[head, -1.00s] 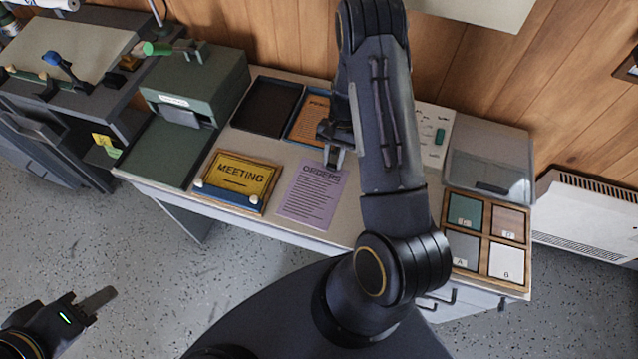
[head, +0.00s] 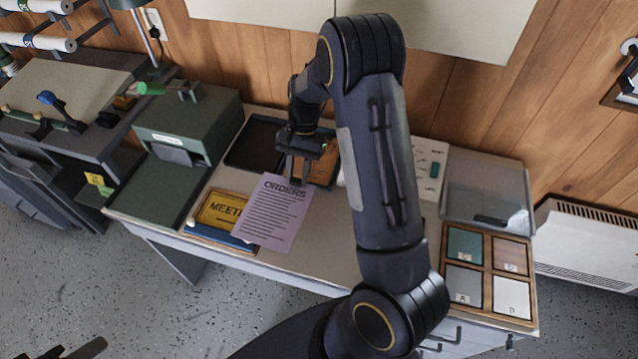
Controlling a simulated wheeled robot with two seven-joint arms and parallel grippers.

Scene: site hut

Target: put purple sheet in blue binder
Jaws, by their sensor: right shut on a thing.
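The purple sheet (head: 272,215), headed ORDERS, hangs from my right gripper (head: 296,176), which is shut on its top edge. The sheet is tilted and covers the right part of the yellow MEETING sheet (head: 217,211). That yellow sheet lies in a wooden-edged holder with a blue front strip (head: 205,238). A blue-edged holder with an orange sheet (head: 322,170) lies behind my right gripper, partly hidden by it. I cannot tell for sure which of these is the blue binder. A finger of my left gripper (head: 85,349) shows at the bottom left, mostly out of frame.
A dark empty tray (head: 255,143) lies at the back of the desk, beside a green machine (head: 187,125). A wooden tray with several lettered tiles (head: 487,273) and a clear-lidded box (head: 487,190) stand at the right. The desk's front middle (head: 325,240) is bare.

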